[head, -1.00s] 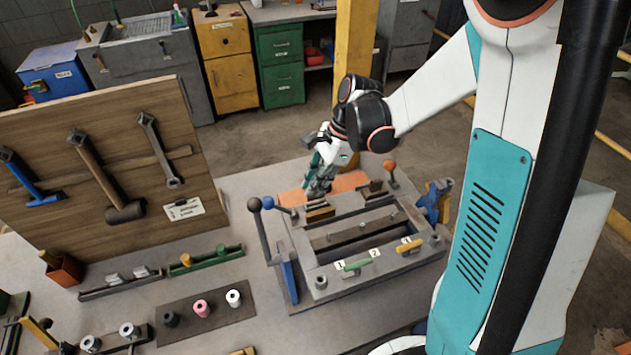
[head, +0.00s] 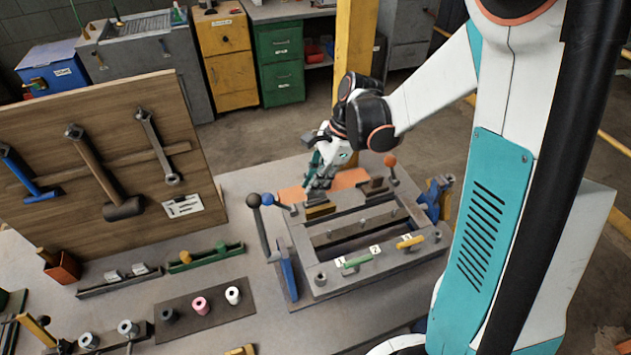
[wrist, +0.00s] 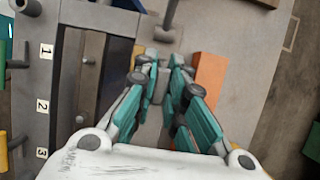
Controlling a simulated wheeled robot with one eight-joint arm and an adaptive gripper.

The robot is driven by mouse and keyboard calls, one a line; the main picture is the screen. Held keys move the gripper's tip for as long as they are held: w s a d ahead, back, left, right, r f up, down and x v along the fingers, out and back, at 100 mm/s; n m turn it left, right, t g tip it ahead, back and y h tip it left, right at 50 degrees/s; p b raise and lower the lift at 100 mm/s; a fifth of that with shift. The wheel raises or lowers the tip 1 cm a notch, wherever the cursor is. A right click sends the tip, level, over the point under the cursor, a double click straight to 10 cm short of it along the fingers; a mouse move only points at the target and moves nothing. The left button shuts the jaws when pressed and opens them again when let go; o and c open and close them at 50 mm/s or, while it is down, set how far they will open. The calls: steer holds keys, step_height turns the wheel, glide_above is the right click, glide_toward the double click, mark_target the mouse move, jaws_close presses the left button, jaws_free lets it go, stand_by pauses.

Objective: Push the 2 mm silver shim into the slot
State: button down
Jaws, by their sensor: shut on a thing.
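My gripper (head: 317,192) is low at the far edge of the grey metal fixture (head: 330,285). In the wrist view my gripper (wrist: 163,72) has its teal fingers close together, shut on a small grey piece (wrist: 160,86), apparently the silver shim. The fingers hide most of it. The fixture shows labels 1, 2 and 3 in the wrist view, with a green handle (head: 357,262) and a yellow handle (head: 410,241) on its near rail. The long dark opening (head: 350,236) lies in the middle. I cannot make out the shim's own slot.
A black-knobbed lever (head: 258,222) stands left of the fixture, and an orange-knobbed lever (head: 391,168) stands at its back right. An orange pad (head: 350,180) lies behind. Tool board (head: 90,215) and small trays (head: 205,258) fill the left side.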

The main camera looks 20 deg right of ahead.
steer(key=shift+f+b, duration=1.4)
steer(key=shift+f, duration=0.2)
stand_by(0.4)
steer(key=c, duration=1.6)
jaws_free()
steer(key=shift+o, duration=0.2)
steer(key=shift+r, duration=0.1)
steer(key=v, duration=1.2)
